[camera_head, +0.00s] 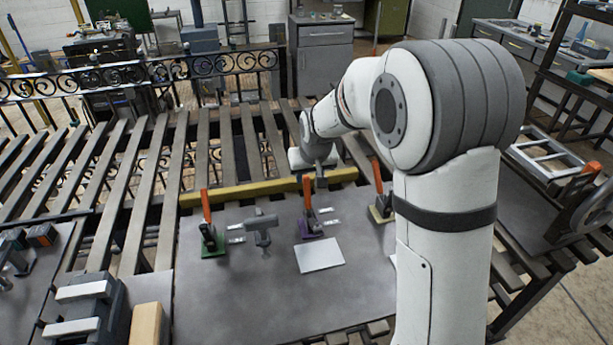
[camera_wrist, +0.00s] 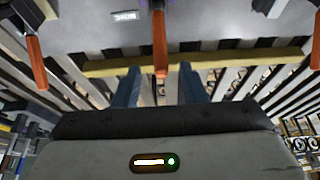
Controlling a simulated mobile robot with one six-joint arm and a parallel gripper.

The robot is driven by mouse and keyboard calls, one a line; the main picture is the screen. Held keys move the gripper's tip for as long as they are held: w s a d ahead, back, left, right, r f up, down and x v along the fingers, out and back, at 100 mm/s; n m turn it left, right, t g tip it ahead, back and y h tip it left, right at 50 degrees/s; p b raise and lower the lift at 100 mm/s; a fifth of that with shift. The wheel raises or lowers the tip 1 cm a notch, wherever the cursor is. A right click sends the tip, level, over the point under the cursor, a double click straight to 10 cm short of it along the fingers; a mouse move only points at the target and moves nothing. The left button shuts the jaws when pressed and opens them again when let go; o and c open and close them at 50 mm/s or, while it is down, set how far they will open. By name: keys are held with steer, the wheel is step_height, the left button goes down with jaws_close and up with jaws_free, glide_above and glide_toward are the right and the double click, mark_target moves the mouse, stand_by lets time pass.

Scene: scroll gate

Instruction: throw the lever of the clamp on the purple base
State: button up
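The clamp on the purple base (camera_head: 311,231) stands on the dark table plate, with its orange lever (camera_head: 307,192) upright. In the wrist view the orange lever (camera_wrist: 160,45) points toward me, and its tip appears between my two fingers. My gripper (camera_wrist: 159,68) is open, its fingers apart on either side of the lever tip; I cannot tell whether they touch it. In the head view my gripper (camera_head: 318,180) is just behind the top of this lever, partly hidden by my wrist. The purple base is mostly out of the wrist view.
A clamp on a green base (camera_head: 213,245) stands to the left and one on a yellow base (camera_head: 381,212) to the right, both levers upright. A grey T-shaped piece (camera_head: 262,230) stands between green and purple. A yellow bar (camera_head: 240,192) runs behind them. A pale plate (camera_head: 320,255) lies in front.

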mark_target(307, 183)
steer(key=shift+p+x, duration=0.75)
steer(key=shift+x, duration=3.2)
jaws_close()
